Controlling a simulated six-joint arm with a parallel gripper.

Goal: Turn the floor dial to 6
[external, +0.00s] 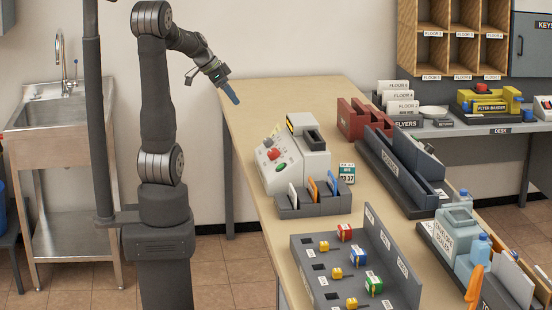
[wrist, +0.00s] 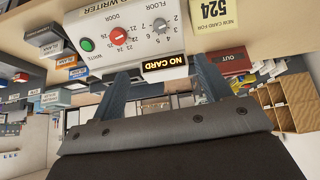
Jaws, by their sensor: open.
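The card writer (external: 312,160) is a pale box with a sloped panel on the table. In the wrist view its panel (wrist: 135,45) shows a pale floor dial (wrist: 160,25) ringed by numbers including 2 to 6. I cannot tell which number it points at. Beside it are a red door dial (wrist: 118,35) and a green write button (wrist: 87,45). My gripper (external: 234,97) is open and empty, above the table's far left end, apart from the writer and higher. Its two fingers (wrist: 162,85) frame the lower edge of the panel in the wrist view.
A "NO CARD" display (wrist: 165,62) sits by the panel's edge. A card rack (external: 313,208) with several coloured cards stands in front of the writer. A dark red organiser (external: 357,118) is behind it. The table's far left end (external: 275,97) is clear.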

